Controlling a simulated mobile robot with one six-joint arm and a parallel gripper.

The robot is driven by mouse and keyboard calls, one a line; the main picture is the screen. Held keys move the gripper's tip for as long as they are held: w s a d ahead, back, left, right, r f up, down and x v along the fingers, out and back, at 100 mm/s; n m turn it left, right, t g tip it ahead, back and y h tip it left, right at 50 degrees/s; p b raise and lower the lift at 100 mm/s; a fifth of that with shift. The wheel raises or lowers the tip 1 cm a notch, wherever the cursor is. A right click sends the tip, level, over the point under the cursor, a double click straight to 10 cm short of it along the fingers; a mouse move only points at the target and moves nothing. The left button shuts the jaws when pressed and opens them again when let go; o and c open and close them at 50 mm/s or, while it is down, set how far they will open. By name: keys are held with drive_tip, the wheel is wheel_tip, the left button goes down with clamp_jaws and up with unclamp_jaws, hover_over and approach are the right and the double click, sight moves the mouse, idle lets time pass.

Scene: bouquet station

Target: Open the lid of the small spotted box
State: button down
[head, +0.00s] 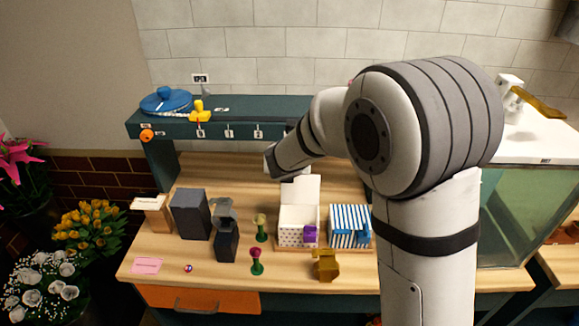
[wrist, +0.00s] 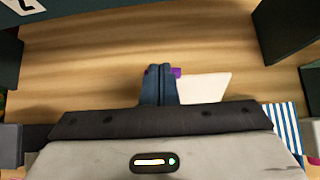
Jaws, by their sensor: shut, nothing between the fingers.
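The small white spotted box (head: 290,238) stands on the wooden bench in the head view, left of a blue-and-white striped box. Its white lid (head: 301,189) stands raised at the back, and the box's top is open. A purple piece (head: 310,234) shows at its front right. In the wrist view, my gripper (wrist: 161,70) is shut and empty. A white panel (wrist: 205,88), apparently the lid, is just right of the fingers, with a bit of purple at the fingertips; I cannot tell whether they touch. In the head view the fingers are not clearly visible.
The striped box (head: 350,226) stands close on the right; a gold object (head: 326,266) sits in front. Two green stands (head: 261,230) (head: 257,267), a dark bin (head: 227,240) and a grey block (head: 190,214) are left. A teal shelf (head: 230,131) runs behind.

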drive_tip(key=shift+r+p, duration=0.65)
drive_tip(key=shift+r, duration=0.2)
drive_tip(key=v, duration=0.8)
drive_tip(key=s+d+r+m+g+h+b, duration=0.15)
drive_tip(key=s+d+m, duration=0.25)
drive_tip(key=d+m, duration=0.45)
drive_tip(key=s+d+m+g+h, duration=0.1)
drive_tip(key=s+d+m+h, duration=0.1)
drive_tip(key=s+d+m, duration=0.5)
drive_tip(key=s+d+f+m+g+y+b, duration=0.1)
drive_tip(key=s+d+f+m+g, duration=0.1)
drive_tip(key=s+m, duration=0.5)
drive_tip(key=s+d+f+m+g+y+b, duration=0.1)
drive_tip(key=s+d+m+y, duration=0.1)
drive_tip(key=s+m, duration=0.6)
drive_tip(key=d+m, duration=0.1)
drive_tip(key=m, duration=0.5)
drive_tip(key=shift+d+f+g, duration=0.25)
drive_tip(key=shift+f+g, duration=0.1)
